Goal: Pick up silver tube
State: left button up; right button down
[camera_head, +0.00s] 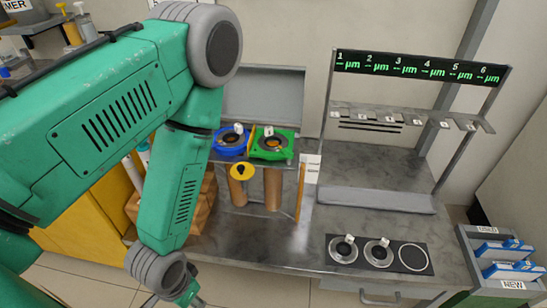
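No thing is plainly a silver tube. Two silver round pieces with small white tags, one on the left (343,249) and one in the middle (378,253), sit on a black pad (418,241) at the counter's front. I cannot tell whether either is the tube. My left gripper (188,300) is low in the picture, in front of the counter and well left of the pad. It is partly cut off by the bottom edge, and its fingers do not show clearly. My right gripper is out of view.
A blue holder (231,143) and a green holder (271,145) stand on a raised shelf, with brown cylinders (272,190) below. A rack with numbered display (418,69) stands right. Blue-and-white boxes (512,270) fill a bin. The counter middle (270,237) is clear.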

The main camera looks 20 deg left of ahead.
aim_at(128, 163)
jog(key=u, duration=1.9)
jog(key=i+j+z, duration=0.1)
jog(key=j, duration=0.25)
jog(key=i, duration=0.1)
